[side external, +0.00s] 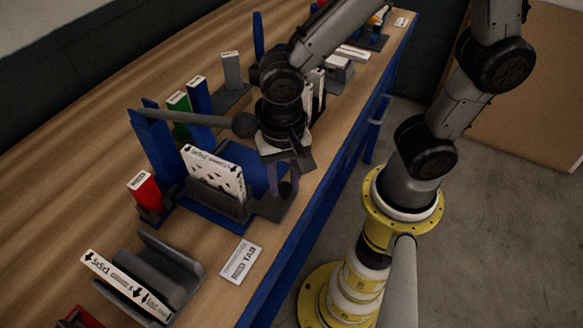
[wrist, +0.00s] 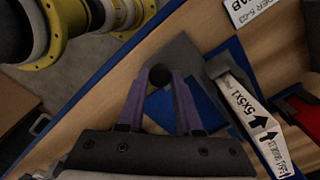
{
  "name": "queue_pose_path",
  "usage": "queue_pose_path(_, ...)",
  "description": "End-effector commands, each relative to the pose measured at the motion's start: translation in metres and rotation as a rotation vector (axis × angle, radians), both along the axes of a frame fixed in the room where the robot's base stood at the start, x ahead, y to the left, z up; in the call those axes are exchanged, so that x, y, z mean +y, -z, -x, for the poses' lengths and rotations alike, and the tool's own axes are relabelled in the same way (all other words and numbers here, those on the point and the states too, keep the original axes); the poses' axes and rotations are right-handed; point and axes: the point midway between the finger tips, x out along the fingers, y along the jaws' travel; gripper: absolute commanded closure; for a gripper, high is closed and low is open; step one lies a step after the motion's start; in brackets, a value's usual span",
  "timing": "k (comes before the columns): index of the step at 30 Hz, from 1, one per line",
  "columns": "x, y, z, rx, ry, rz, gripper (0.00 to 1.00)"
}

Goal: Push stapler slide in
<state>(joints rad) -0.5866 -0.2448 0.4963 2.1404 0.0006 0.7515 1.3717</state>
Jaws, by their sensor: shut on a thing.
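The stapler appears to be the blue fixture (side external: 163,150) with a tall blue upright at the table's near side. A grey rod (side external: 190,118) reaches right from the upright. A white printed box (side external: 213,170) stands in a dark grey holder (side external: 215,204) on it. A dark grey plate (side external: 272,207), likely the slide, lies at its front right and also shows in the wrist view (wrist: 184,58). My gripper (side external: 284,184) points down there. In the wrist view, its purple fingers (wrist: 158,78) are shut on a dark round knob (wrist: 159,75). The knob's lower part is hidden.
A white label card (side external: 241,262) lies at the table's front edge. A second printed box (side external: 122,284) rests in a grey holder at lower left. A red box (side external: 145,190) stands left of the fixture. Green (side external: 180,108) and blue (side external: 200,103) boxes stand behind.

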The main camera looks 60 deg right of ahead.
Motion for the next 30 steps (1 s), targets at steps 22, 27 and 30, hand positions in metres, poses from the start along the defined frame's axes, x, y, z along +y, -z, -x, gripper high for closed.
queue_pose_path(22, 0.0086, -0.0009, -0.001, -0.006, 0.0, -0.006, 0.36)
queue_pose_path(27, 0.0077, -0.0005, -0.0005, -0.004, 0.0, -0.004, 0.36)
queue_pose_path(30, 0.0074, -0.0005, -0.0004, -0.004, 0.0, -0.002, 0.36)
